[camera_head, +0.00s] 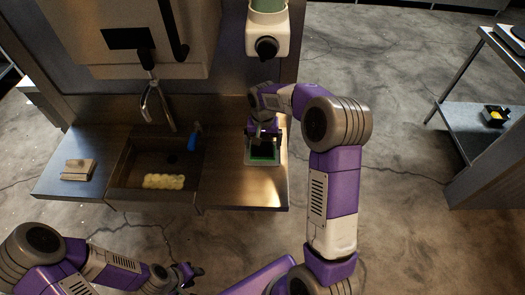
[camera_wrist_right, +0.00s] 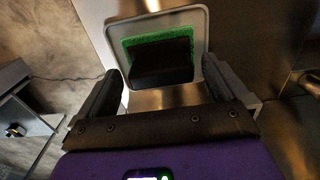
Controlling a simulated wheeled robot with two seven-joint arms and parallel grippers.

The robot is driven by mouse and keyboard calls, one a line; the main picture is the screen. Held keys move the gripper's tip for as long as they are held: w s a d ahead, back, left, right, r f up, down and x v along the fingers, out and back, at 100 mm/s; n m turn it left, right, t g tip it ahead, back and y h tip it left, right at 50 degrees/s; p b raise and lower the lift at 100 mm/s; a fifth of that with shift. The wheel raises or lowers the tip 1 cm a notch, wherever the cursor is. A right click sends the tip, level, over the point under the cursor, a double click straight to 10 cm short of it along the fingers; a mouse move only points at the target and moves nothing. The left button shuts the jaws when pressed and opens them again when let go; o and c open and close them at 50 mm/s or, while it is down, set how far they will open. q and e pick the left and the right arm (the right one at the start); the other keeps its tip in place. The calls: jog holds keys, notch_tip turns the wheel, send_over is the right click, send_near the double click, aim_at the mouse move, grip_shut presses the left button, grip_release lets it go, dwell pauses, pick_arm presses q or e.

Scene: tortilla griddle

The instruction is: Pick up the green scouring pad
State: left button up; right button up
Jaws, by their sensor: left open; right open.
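The green scouring pad (camera_wrist_right: 130,44) lies on a light, rounded tray (camera_wrist_right: 113,33), with a black block on top of it that may be its holder (camera_wrist_right: 162,62). In the head view the pad (camera_head: 263,160) shows at the right end of the steel counter, partly covered by the gripper. My right gripper (camera_wrist_right: 162,80) is open just above it, one finger to each side of the black block. I cannot tell whether the fingers touch it. My left gripper (camera_head: 190,272) is open and empty in front of the counter, at the lower left.
A sink (camera_head: 150,165) with a yellow sponge-like piece (camera_head: 164,182) and a blue-handled item (camera_head: 194,137) is left of the tray. A beige block (camera_head: 78,169) lies at the counter's left end. A white dispenser (camera_head: 268,35) hangs above the tray. A steel shelf (camera_head: 480,125) stands far right.

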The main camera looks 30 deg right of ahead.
notch_tip(320, 180, down, 2)
jog(key=shift+f, duration=0.2)
jog(key=shift+w+r, duration=0.1)
jog(key=c, duration=0.9)
